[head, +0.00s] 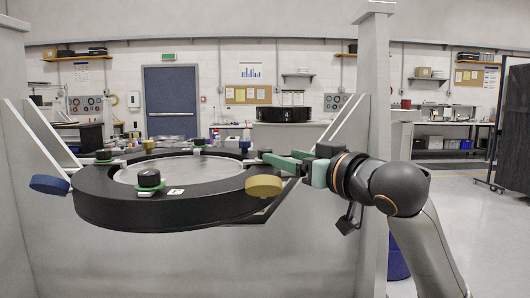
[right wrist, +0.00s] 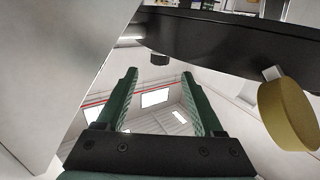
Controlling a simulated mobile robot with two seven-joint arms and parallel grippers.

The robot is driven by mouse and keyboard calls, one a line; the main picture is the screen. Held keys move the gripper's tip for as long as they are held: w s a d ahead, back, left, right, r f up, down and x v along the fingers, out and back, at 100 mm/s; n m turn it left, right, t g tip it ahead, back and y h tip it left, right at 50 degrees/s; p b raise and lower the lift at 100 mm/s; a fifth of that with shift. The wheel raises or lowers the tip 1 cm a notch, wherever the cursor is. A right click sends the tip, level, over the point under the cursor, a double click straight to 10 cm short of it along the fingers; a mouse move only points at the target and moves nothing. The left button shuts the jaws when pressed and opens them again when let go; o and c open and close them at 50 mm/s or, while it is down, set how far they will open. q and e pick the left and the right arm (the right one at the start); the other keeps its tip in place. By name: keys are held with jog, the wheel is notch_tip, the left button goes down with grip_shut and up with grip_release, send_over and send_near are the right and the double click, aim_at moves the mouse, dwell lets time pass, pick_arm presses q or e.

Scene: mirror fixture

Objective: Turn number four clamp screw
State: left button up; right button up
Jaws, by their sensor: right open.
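The mirror fixture is a thick black ring (head: 170,207) around a pale round mirror (head: 185,168). A white label lies by the front one; I cannot read which screw is number four. My right gripper (head: 278,158) is open, with green fingers, at the ring's right edge. In the right wrist view a small black cylinder (right wrist: 160,58) shows beyond the open fingertips (right wrist: 158,75), with nothing between them. My left gripper is out of view.
A yellow knob (head: 264,185) stands out from the ring's front right, near my right arm; it also shows in the right wrist view (right wrist: 287,115). A blue knob (head: 49,185) is at the left. Grey posts (head: 375,130) flank the ring.

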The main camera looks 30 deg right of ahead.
aim_at(265, 149)
jog(key=w, duration=0.8)
jog(key=shift+p, duration=0.3)
grip_shut()
